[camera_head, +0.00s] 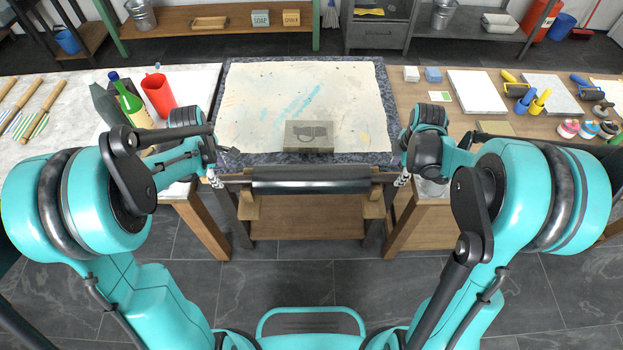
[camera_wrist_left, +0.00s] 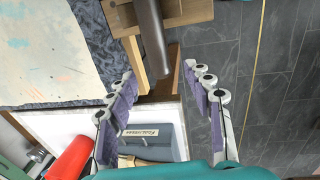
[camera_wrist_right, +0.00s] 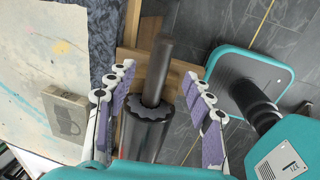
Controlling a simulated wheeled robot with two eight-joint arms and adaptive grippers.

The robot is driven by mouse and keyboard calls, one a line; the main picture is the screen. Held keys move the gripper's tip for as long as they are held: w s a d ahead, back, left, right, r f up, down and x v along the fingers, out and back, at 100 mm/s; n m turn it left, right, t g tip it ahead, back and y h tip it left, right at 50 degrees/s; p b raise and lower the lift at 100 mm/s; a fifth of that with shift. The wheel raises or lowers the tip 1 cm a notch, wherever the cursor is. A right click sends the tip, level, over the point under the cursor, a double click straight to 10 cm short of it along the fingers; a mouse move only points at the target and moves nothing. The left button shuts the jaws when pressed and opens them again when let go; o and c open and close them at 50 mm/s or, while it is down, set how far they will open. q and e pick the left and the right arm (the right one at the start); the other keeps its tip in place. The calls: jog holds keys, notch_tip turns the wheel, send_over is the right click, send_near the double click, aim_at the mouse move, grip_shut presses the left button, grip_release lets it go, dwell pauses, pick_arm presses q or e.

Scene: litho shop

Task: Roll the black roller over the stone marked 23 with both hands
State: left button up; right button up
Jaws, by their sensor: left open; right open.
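The black roller (camera_head: 311,180) lies level across wooden supports at the front edge of the press bed. A grey stone block (camera_head: 308,136) with a dark mug picture sits on the bed just behind it; I cannot read a number on it. The stone also shows in the right wrist view (camera_wrist_right: 67,122). My left gripper (camera_head: 213,180) is open and empty near the roller's left end, which shows beyond its fingertips in the left wrist view (camera_wrist_left: 151,38). My right gripper (camera_head: 402,179) is open, its fingers apart on either side of the roller's right end (camera_wrist_right: 148,130).
The paint-stained bed sheet (camera_head: 300,95) lies on a dark speckled slab. A red jug (camera_head: 159,95) and green bottle (camera_head: 127,98) stand on the left table near my left arm. The right table (camera_head: 410,90) holds slabs, small rollers and ink tins.

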aim_at(223, 178)
pick_arm(q)
jog(key=f, duration=0.4)
jog(key=w+f, duration=0.1)
jog(key=f, duration=0.1)
jog(key=shift+f, duration=0.25)
pick_arm(e)
jog(key=f, duration=0.4)
jog(key=w+f, duration=0.1)
jog(key=f, duration=0.1)
jog(key=shift+f, duration=0.25)
pick_arm(q)
grip_shut()
pick_arm(e)
grip_shut()
